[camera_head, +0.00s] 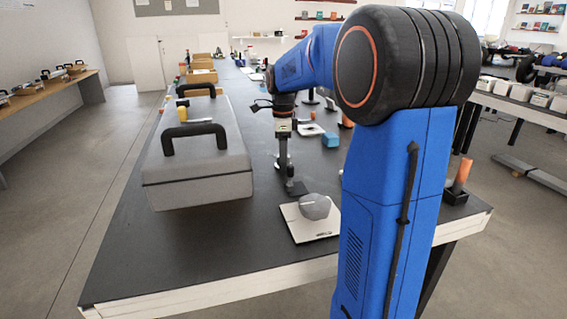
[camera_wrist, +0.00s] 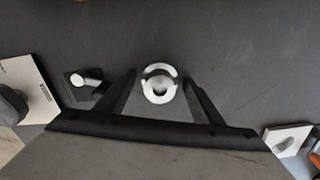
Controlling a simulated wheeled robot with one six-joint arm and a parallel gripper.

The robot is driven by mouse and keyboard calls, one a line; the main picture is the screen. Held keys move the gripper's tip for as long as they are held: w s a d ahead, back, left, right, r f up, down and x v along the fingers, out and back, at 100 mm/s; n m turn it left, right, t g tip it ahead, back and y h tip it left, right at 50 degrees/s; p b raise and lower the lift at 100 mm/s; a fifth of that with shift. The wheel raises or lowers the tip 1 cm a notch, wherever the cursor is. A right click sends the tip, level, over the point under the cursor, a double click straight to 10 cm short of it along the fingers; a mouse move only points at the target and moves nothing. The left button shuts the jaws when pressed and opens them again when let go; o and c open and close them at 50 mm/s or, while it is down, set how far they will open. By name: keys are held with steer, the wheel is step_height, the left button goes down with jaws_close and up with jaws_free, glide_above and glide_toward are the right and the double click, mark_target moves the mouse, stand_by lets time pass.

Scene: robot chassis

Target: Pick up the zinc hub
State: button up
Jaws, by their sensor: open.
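The zinc hub (camera_wrist: 159,84) is a round, shiny silver piece with a dark opening in its middle. It is on the dark tabletop in the wrist view. My gripper (camera_wrist: 159,77) is open, with one black finger on each side of the hub and a gap visible on both sides. The height of the fingertips above the table is hard to tell. In the head view my wrist (camera_head: 284,103) is over the table, right of the grey case, and I cannot make out the hub there.
A black stand with a silver post (camera_wrist: 88,82) is close left of the fingers. A white board (camera_head: 306,227) bears a grey lump (camera_head: 315,206). A white tile (camera_wrist: 287,134) is at right. The grey case (camera_head: 196,180) and blue box (camera_head: 330,139) also stand on the table.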

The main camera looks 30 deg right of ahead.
steer(key=c, duration=1.3)
steer(key=shift+o, duration=0.2)
steer(key=shift+r, duration=0.1)
